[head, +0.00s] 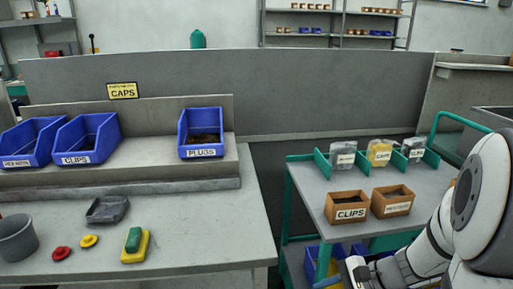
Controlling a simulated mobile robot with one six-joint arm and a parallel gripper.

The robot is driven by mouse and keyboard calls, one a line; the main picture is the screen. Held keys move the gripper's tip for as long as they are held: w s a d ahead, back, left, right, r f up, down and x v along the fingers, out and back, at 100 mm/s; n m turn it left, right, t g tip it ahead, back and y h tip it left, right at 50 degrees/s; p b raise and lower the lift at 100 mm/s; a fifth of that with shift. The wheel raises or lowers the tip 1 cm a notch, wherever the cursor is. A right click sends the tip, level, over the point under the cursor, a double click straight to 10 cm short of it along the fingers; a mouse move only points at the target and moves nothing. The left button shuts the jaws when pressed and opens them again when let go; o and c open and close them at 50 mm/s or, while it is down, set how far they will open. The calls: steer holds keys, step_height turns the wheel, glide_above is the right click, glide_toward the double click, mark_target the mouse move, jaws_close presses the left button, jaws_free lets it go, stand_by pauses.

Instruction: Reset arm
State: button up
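My white arm reaches in from the right edge in the head view, folded low in front of the green-framed cart (320,205). What looks like my gripper (356,272) is at the lower end of the arm, near the bottom edge of the picture. Its fingers are cut off or too small to make out, and I see nothing held in it. The arm covers the cart's lower right part.
The left workbench (190,235) holds blue bins, including the PLUGS bin (201,133), a grey bucket (17,238), a grey tray (107,209), red and yellow caps and a yellow-green block (135,245). The cart carries a CLIPS box (348,206), another box (393,201) and bags.

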steer(key=s+r+n+h+p, duration=0.3)
steer(key=r+n+p, duration=0.3)
steer(key=r, duration=0.5)
steer(key=s+r+n+h+p, duration=0.3)
steer(key=r+n+h+p, duration=0.3)
steer(key=r, duration=0.6)
steer(key=shift+a+r+n+p, duration=0.15)
steer(key=shift+a+n+p, duration=0.3)
steer(key=shift+n, duration=0.55)
